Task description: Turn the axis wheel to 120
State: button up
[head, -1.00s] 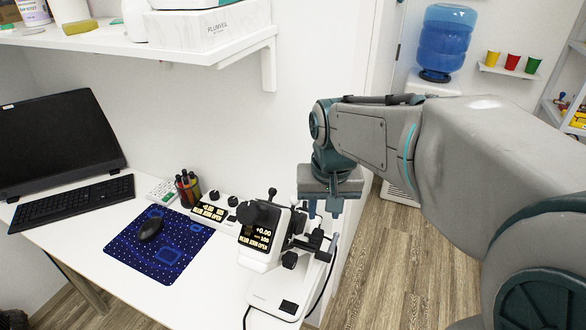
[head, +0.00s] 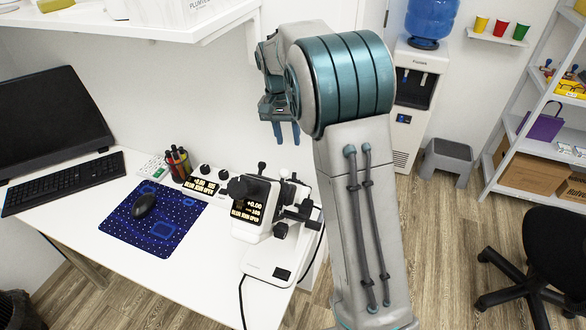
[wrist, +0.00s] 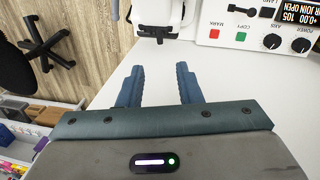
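The axis wheel (wrist: 272,41) is a round black knob labelled AXIS on a white control panel (wrist: 208,37) in the wrist view. A dark display (wrist: 299,12) beside it reads +0.00, what looks like 105, and JOIN OPEN. In the head view the white instrument (head: 258,226) stands on the desk with a similar lit display; I cannot tell which knob there is the axis wheel. My gripper (head: 286,133) hangs above and behind the instrument, fingers down. In the wrist view my gripper (wrist: 159,84) is open and empty, left of the axis wheel and apart from it.
A black POWER knob (wrist: 300,45) sits close right of the axis wheel. Red MARK (wrist: 215,33) and green COPY (wrist: 241,36) buttons lie left of it. A pen cup (head: 177,164), mouse (head: 144,205) and keyboard (head: 64,183) share the desk. A shelf (head: 190,32) overhangs its back.

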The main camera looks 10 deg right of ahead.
aim_at(294, 176)
jog(key=f, duration=0.4)
jog(key=d+f, duration=0.1)
jog(key=f, duration=0.3)
jog(key=f+p, duration=0.1)
jog(key=f, duration=0.3)
jog(key=shift+s+d, duration=0.2)
jog(key=shift+s, duration=0.15)
grip_shut()
